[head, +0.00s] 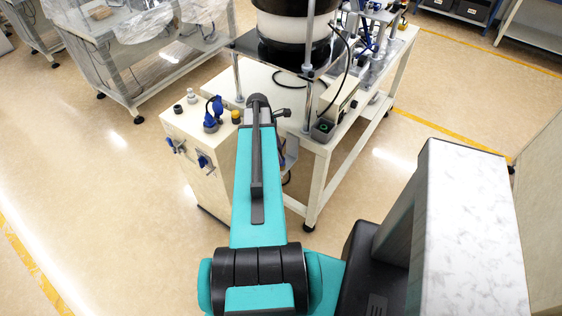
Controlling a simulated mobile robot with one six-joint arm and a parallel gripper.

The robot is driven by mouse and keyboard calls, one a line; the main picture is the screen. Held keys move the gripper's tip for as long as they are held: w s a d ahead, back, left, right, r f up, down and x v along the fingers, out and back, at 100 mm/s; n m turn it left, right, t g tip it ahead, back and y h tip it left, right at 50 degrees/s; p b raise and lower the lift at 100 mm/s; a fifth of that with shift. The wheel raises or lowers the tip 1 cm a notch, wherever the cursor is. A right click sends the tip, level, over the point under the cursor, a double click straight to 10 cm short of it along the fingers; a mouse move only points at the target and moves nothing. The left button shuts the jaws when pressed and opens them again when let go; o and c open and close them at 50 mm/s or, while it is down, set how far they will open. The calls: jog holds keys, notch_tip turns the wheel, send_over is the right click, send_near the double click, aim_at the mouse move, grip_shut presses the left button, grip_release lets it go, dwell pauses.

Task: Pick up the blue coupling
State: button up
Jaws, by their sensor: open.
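A blue coupling (212,114) with a thin looped part stands upright on top of the cream cabinet (182,126), left of my arm's far end. Two more blue fittings are on the cabinet's front face, one at the left (173,145) and one lower and to the right (204,161). My teal arm reaches up the middle to a dark wrist over the cabinet's right side. The fingers of my gripper are not visible; the arm hides what lies below the wrist. The blue coupling is clear of the visible arm.
Small black, grey and yellow fittings (236,117) stand around the coupling. Right behind is a white-framed table (314,180) with a bowl feeder (293,28), posts, cables and a control box (323,128). Open floor (110,220) lies to the left.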

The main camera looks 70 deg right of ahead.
jog(key=shift+f, duration=0.15)
jog(key=shift+d+p+x, duration=0.2)
jog(key=shift+p+x, duration=0.75)
jog(key=shift+x, duration=0.15)
jog(key=shift+p+x, duration=0.4)
jog(key=shift+x, duration=0.95)
jog(key=shift+w, duration=0.1)
grip_shut()
